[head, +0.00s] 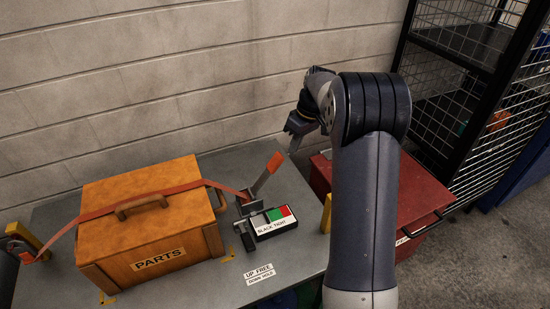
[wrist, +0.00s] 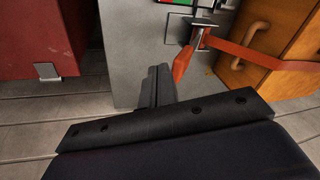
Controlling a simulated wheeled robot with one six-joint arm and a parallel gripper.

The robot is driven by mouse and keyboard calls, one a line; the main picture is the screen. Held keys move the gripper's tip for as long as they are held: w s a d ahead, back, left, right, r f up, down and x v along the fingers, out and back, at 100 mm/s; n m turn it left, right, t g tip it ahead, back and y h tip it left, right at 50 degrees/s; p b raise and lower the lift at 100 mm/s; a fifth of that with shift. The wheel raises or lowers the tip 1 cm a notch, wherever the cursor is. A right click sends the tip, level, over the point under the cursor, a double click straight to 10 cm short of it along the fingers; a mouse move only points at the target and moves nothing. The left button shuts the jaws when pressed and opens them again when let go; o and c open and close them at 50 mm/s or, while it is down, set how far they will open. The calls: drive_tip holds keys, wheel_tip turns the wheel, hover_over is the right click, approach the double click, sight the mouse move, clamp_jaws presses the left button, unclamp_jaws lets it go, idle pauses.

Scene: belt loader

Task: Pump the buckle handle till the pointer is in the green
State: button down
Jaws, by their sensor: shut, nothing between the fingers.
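The buckle handle (head: 268,172) is a grey lever with an orange grip, tilted up and to the right from the buckle (head: 249,207). Its orange grip also shows in the wrist view (wrist: 182,64). The gauge (head: 273,222) beside the buckle has black, green and red fields and a white label; its pointer is too small to place. An orange strap (head: 210,183) runs from the buckle over the wooden PARTS box (head: 153,225). My gripper (head: 293,147) is shut and empty, right of the handle's tip and above it in the head view. In the wrist view the fingers (wrist: 158,84) appear beside the grip, apparently apart from it.
A small sign (head: 260,274) lies at the front of the grey table (head: 225,285). A red case (head: 425,195) stands to the right, below my arm. A black wire rack (head: 470,110) is at the far right. A block wall (head: 150,80) closes the back.

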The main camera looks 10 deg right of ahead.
sight(273, 162)
drive_tip(key=a+r+n+h+p, duration=0.1)
drive_tip(key=a+n, duration=0.1)
drive_tip(key=a+r+n+h+p, duration=0.1)
drive_tip(key=a+n+p, duration=0.1)
drive_tip(key=w+a+r+n+h+p, duration=0.1)
drive_tip(key=a+n, duration=0.1)
drive_tip(key=shift+a+r+n+g+p, duration=0.1)
drive_tip(key=shift+r+n+g+p, duration=0.1)
drive_tip(key=shift+n+g+p, duration=0.15)
drive_tip(key=shift+w+a+r+n+h+p, duration=0.15)
drive_tip(key=shift+a+n+h+p, duration=0.2)
drive_tip(key=shift+a+n+h, duration=0.4)
drive_tip(key=shift+d, duration=0.2)
drive_tip(key=f+b, duration=0.6)
drive_tip(key=f, duration=0.1)
drive_tip(key=shift+d, duration=0.35)
drive_tip(key=shift+s, duration=0.2)
drive_tip(key=shift+f, duration=0.1)
